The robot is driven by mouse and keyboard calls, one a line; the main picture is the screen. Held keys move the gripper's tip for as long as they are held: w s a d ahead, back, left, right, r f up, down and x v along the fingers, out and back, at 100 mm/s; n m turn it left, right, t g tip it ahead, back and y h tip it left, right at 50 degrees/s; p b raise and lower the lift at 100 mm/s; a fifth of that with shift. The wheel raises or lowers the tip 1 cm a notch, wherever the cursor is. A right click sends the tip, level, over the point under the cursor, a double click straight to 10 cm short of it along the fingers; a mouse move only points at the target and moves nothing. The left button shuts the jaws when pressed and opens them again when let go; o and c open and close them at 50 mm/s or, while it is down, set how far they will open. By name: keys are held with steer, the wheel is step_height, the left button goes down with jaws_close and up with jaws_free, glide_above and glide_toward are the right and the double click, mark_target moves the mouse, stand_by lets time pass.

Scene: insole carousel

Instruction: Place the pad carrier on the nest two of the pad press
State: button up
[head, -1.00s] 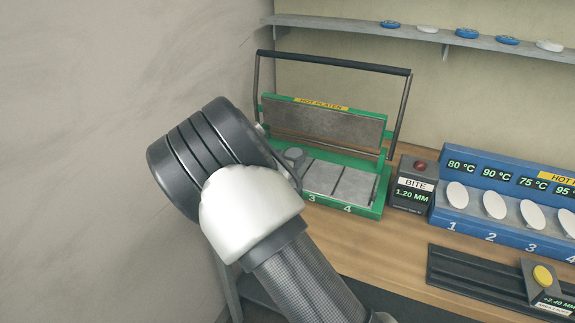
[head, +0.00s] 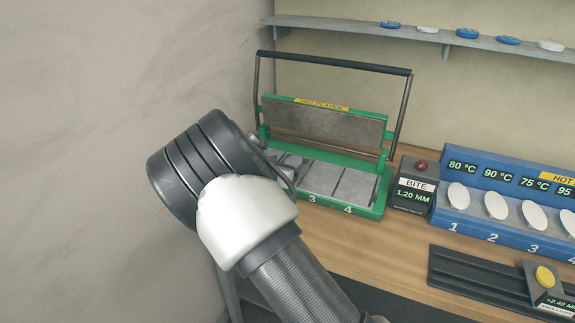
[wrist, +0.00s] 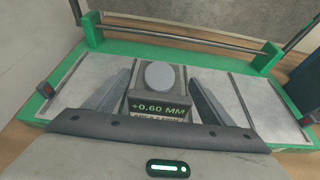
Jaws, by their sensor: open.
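The pad carrier (wrist: 159,100) is a grey block with a pale oval pad on top and a +0.60 MM readout on its near face. It sits on the bed of the pad press (wrist: 263,110), left of the bed's middle in the wrist view. My gripper (wrist: 161,78) is open, with one finger on each side of the carrier and a visible gap to each. In the head view the green press (head: 374,208) has its hot platen (head: 325,125) raised. Nests 3 and 4 show bare; my arm hides the nests to their left, so I cannot read the carrier's nest number.
A BITE box (head: 411,190) stands right of the press. Beyond it is a blue hot rack (head: 470,222) with white oval pads. A dark rail (head: 470,277) lies in front. A shelf (head: 345,28) runs along the wall above. The grey wall is close on the left.

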steer(key=p+v, duration=0.1)
steer(key=v, duration=1.1)
steer(key=s+d+r+m+g+h, duration=0.1)
steer(key=s+d+r+m+g, duration=0.35)
steer(key=d+m, duration=0.5)
steer(key=s+d+r+m+g, duration=0.35)
steer(key=s+d+m, duration=0.3)
steer(key=d, duration=0.55)
steer(key=s+d+r+m+y, duration=0.1)
steer(key=s+r+m+y, duration=0.1)
steer(key=s+m, duration=0.6)
steer(key=s+d+r+m+y, duration=0.1)
steer(key=s+r+m+y, duration=0.2)
steer(key=s+r+m, duration=0.2)
steer(key=s+m, duration=0.3)
steer(key=s, duration=0.4)
steer(key=shift+s+r+t+y, duration=0.25)
steer(key=shift+s+t+y, duration=0.05)
steer(key=shift+s+t, duration=0.1)
